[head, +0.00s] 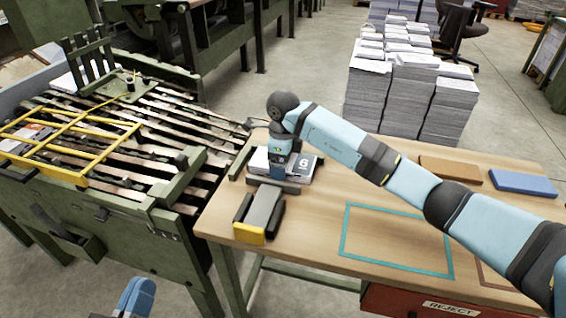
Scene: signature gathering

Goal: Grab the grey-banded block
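A low white paper block (308,172) with a dark grey band and a "6" on its top lies at the left end of the wooden table. It is the best match for the grey-banded block.
A green rail (242,161) and a grey bar (273,187) edge the block. A grey-and-yellow piece (262,210) stands in front. A brown block (450,168) and a blue block (523,183) lie right. The teal-outlined area (397,240) is empty.

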